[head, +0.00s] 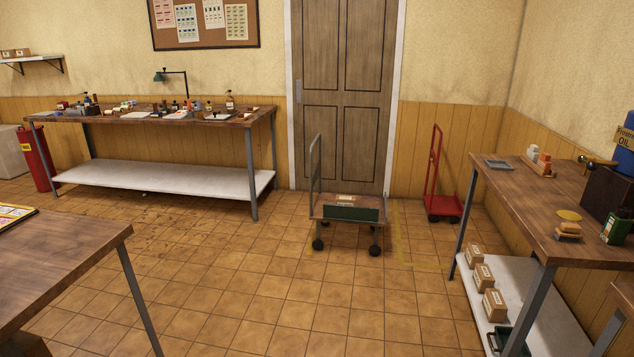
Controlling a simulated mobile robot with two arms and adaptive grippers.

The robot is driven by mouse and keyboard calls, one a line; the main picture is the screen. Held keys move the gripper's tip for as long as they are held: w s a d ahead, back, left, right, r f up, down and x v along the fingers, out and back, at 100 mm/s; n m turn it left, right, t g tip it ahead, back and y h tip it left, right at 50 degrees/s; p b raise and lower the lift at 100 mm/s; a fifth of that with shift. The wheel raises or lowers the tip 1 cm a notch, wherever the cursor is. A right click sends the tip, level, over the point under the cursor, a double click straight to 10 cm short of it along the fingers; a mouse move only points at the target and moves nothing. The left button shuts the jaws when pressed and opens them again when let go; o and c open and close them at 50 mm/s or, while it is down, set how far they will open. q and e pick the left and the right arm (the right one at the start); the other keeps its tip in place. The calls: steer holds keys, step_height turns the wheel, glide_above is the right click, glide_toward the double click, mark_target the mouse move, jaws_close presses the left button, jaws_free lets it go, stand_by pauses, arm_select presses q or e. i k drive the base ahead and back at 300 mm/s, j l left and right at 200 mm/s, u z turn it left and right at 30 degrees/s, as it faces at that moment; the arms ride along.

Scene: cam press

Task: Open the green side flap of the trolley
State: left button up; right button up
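The trolley (317,208) stands on the tiled floor in front of the wooden door, with a wooden deck, dark wheels and a grey upright handle (315,165) at its left end. The green side flap (352,214) is a dark green panel along the deck's near side, facing me. It looks upright; I cannot tell whether it is latched. A small box lies on the deck just behind the flap. Neither of my grippers shows in the head view.
The floor before the trolley is clear. A wooden table (62,258) stands at near left, a workbench (548,200) at right with boxes on its lower shelf. A red hand truck (441,190) stands right of the door. A long bench (160,118) lines the back wall.

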mark_target(335, 212)
steer(key=i+l+z, duration=0.3)
steer(key=i, duration=0.4)
steer(key=i+z, duration=0.35)
steer(key=i, duration=0.35)
steer(key=i+u, duration=0.1)
steer(key=i, duration=0.75)
steer(key=i+l+u, duration=0.15)
steer(key=i, duration=0.75)
